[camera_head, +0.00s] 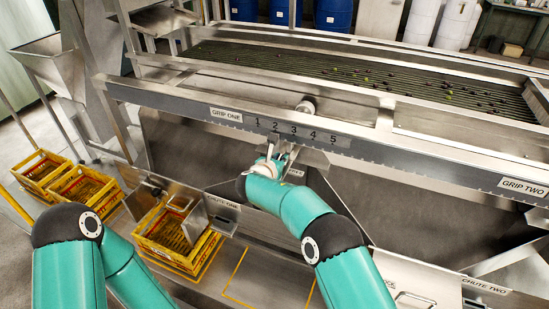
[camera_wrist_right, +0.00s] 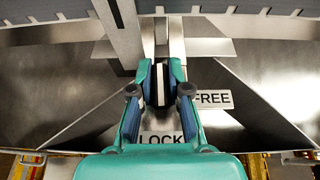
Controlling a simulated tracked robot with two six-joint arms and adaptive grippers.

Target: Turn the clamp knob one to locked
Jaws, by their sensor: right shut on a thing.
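Clamp knob one (camera_wrist_right: 160,84) shows in the right wrist view as a dark piece with a pale upright stripe, between the fingers of my right gripper (camera_wrist_right: 160,90). The gripper is shut on it. The stripe runs up and down the picture. A LOCK label (camera_wrist_right: 162,138) lies below the knob, partly covered by my wrist, and a FREE label (camera_wrist_right: 212,99) is to its right. In the head view my right gripper (camera_head: 277,155) is at the front rail under the scale numbers and hides most of the knob. My left gripper is out of view.
The front rail carries a GRIP ONE label (camera_head: 226,114) and a scale; a GRIP TWO label (camera_head: 524,187) is at far right. A roller bed (camera_head: 350,75) lies behind. Yellow crates (camera_head: 178,235) stand at lower left. Steel chute walls slope below the rail.

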